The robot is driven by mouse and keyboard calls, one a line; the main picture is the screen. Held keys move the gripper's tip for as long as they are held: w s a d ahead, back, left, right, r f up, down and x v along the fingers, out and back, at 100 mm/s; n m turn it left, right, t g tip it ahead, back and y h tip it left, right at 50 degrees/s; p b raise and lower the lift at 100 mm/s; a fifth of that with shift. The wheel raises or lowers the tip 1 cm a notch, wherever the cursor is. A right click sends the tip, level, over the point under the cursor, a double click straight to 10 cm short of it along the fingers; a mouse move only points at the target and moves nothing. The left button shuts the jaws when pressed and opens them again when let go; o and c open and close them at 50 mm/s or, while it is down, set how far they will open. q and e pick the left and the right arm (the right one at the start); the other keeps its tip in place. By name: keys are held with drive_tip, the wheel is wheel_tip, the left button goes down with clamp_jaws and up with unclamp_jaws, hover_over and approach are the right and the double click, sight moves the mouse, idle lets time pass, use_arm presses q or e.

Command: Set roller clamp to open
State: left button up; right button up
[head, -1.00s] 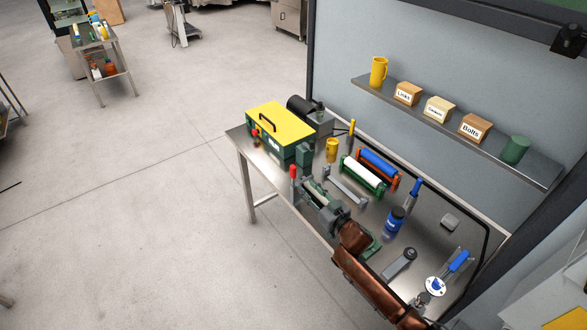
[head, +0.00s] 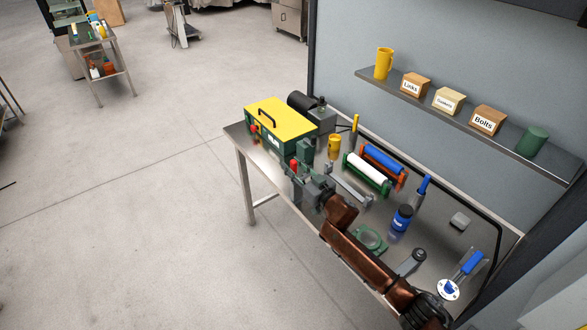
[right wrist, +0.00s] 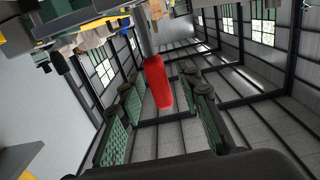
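The roller clamp's red handle (head: 294,166) stands at the table's front edge, in front of the green machine with a yellow top (head: 283,119). My right gripper (head: 300,168) is at the handle and hides most of the clamp below it. In the right wrist view the red handle (right wrist: 157,82), on a grey rod, sits between the two green-padded fingers. The fingers are spread, with a visible gap on both sides of the handle. My left gripper is not in view.
White (head: 368,168) and blue (head: 384,156) rollers lie on the table behind my right arm. A yellow cup (head: 334,147), a blue jar (head: 402,217) and a green ring-shaped part (head: 371,239) are also there. A shelf (head: 460,124) with labelled boxes hangs behind.

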drive_tip(key=shift+r, duration=0.1)
drive_tip(key=shift+c, duration=0.3)
clamp_jaws()
idle(0.4)
